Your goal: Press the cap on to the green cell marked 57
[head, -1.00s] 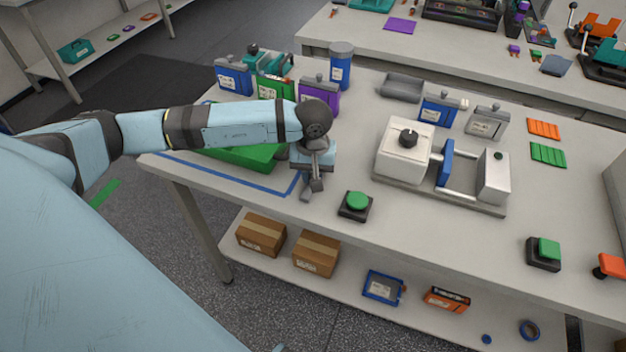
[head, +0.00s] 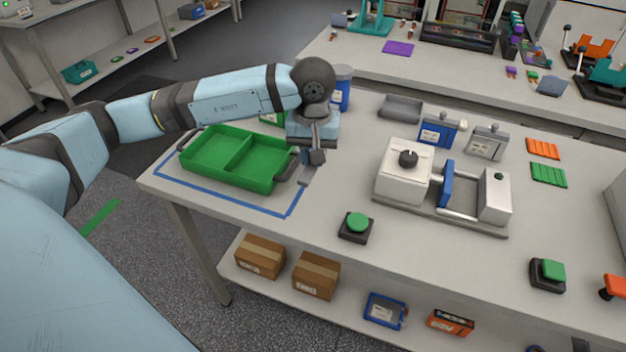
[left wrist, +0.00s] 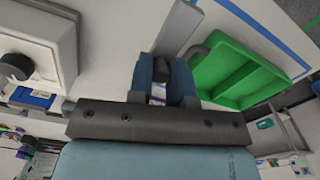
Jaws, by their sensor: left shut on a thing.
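A green cell (head: 271,118) shows only in part behind my left arm in the head view; its marking is not readable. My left gripper (head: 314,157) points down over the table at the right end of the green tray. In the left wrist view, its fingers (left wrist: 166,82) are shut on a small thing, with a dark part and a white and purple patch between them. I cannot tell whether this is the cap. A grey bar (left wrist: 176,28) shows just beyond the fingers. My right gripper is not in view.
The empty two-part green tray (head: 232,153) lies inside a blue taped outline. A blue cylinder (head: 343,84) stands behind the gripper. To the right are a white press-like device (head: 403,171), a blue cell (head: 437,130) and a grey cell (head: 487,143). A green button (head: 357,222) stands in front.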

